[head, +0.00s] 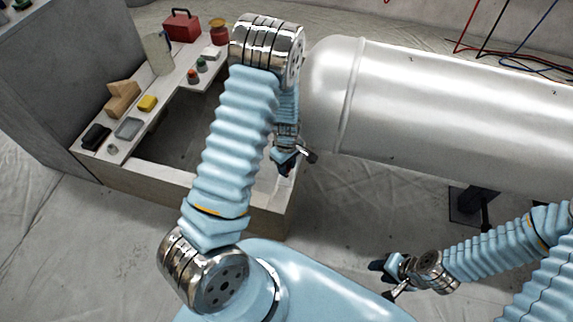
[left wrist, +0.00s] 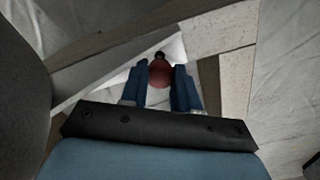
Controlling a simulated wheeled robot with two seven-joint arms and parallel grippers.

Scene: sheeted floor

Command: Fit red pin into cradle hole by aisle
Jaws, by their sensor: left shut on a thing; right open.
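My left gripper (head: 290,165) hangs at the tank's near end, over the right side of the open box frame. In the left wrist view, its blue fingers (left wrist: 159,90) are shut on the red pin (left wrist: 160,74), whose rounded red part shows between them. A small dark round shape (left wrist: 160,56) shows just beyond the red part; I cannot tell whether it is part of the pin or a hole. The pin is hidden in the head view. I cannot make out the cradle hole clearly. My right gripper (head: 385,278) is open and empty, low over the floor.
A large silver tank (head: 450,105) fills the right side, with a dark support (head: 475,203) beneath. Sheeted floor at lower left is clear.

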